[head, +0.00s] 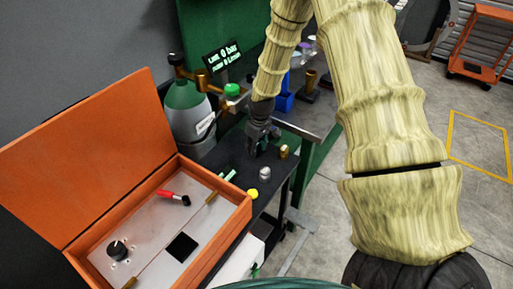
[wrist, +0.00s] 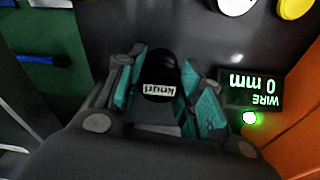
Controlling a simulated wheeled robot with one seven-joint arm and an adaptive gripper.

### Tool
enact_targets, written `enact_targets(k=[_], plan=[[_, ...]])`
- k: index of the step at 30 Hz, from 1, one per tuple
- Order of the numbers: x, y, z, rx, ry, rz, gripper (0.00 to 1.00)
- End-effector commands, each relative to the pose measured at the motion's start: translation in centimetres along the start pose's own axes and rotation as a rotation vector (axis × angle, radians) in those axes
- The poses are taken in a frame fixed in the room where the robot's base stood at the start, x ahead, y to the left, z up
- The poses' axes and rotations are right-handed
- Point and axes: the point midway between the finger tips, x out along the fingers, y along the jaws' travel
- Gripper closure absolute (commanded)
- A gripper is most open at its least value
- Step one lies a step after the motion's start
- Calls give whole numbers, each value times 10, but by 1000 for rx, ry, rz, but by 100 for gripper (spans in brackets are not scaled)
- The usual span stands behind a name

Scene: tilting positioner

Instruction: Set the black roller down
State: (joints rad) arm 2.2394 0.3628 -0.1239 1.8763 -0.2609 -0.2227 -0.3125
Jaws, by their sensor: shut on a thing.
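The black roller (wrist: 160,72) shows in the wrist view, with a white label reading "knurl" on its side. My gripper (wrist: 160,92) is shut on it, with a teal finger pad on each side. In the head view my gripper (head: 259,146) points down over the dark bench top (head: 232,152). The roller cannot be made out there against the dark fingers. I cannot tell whether the roller touches the bench.
An open orange case (head: 238,218) stands at the left. A brass piece (head: 284,152), a silver piece (head: 265,173) and a yellow piece (head: 252,194) stand near my gripper. A lit wire display (wrist: 250,92) is close at right.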

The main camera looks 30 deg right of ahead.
Motion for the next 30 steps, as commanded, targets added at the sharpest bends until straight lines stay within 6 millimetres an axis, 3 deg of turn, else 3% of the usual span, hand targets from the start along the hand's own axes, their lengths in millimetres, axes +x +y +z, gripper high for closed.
enact_targets(k=[6, 22, 30], plan=[[2, 12, -8, 0, 1, 0, 100], [35, 11, -4, -1, 0, 0, 100], [37, 12, -4, -1, 1, 0, 100]])
